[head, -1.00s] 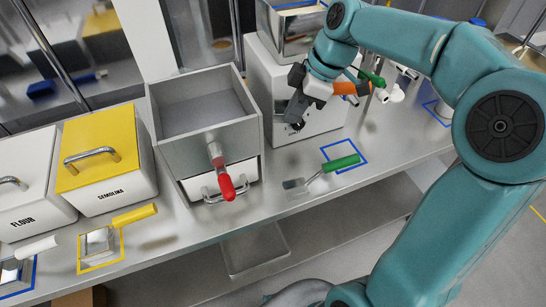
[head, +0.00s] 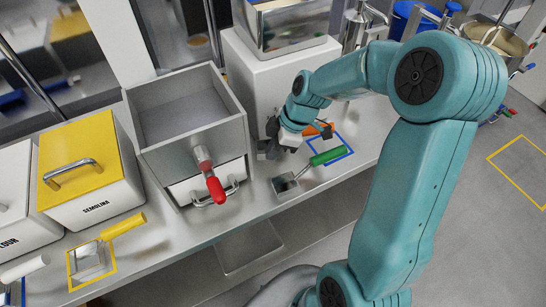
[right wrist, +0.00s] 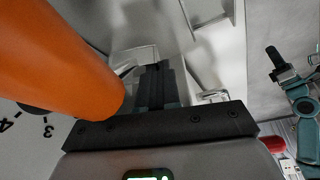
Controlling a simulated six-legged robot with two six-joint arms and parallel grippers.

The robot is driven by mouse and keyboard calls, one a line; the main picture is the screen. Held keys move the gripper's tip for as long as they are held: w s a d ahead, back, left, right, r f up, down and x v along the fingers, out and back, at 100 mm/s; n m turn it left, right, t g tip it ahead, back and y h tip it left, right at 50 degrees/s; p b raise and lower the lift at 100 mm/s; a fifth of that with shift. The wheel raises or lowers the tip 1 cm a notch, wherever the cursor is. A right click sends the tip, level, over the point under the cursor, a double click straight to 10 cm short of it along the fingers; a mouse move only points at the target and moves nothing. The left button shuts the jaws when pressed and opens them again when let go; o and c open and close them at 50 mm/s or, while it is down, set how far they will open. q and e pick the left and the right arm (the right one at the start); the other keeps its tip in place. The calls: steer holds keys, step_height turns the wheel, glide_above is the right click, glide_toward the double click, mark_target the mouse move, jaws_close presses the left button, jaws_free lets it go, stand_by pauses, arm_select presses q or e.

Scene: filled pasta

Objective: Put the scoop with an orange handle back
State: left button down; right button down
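The orange handle (head: 321,130) of a scoop shows beside my right gripper (head: 272,145) in the head view. My right gripper appears shut on this scoop, low over the counter in front of the white box. In the right wrist view the orange handle (right wrist: 60,60) fills the upper left, close to the camera; the dark fingers (right wrist: 155,85) are close together. The scoop's pan is mostly hidden. A green-handled scoop (head: 328,157) lies just in front, its handle across a blue outline (head: 346,142). A small dark gripper on a teal arm, apparently my left (right wrist: 280,65), shows at the right wrist view's right edge.
A yellow-handled scoop (head: 122,226) lies at a yellow outline beside the semolina bin (head: 90,170). The white box (head: 262,75) stands behind. The counter's front edge is close.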

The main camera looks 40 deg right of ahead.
steer(key=f, duration=0.4)
steer(key=shift+w+f, duration=0.15)
steer(key=shift+w, duration=0.25)
steer(key=shift+s+d+f, duration=0.1)
steer(key=shift+f, duration=0.05)
steer(key=shift+s, duration=0.2)
steer(key=c, duration=1.8)
jaws_free()
steer(key=shift+w+f, duration=0.1)
steer(key=shift+w, duration=0.15)
steer(key=o, duration=0.4)
steer(key=shift+o, duration=0.2)
steer(key=shift+s, duration=0.2)
steer(key=shift+r, duration=0.2)
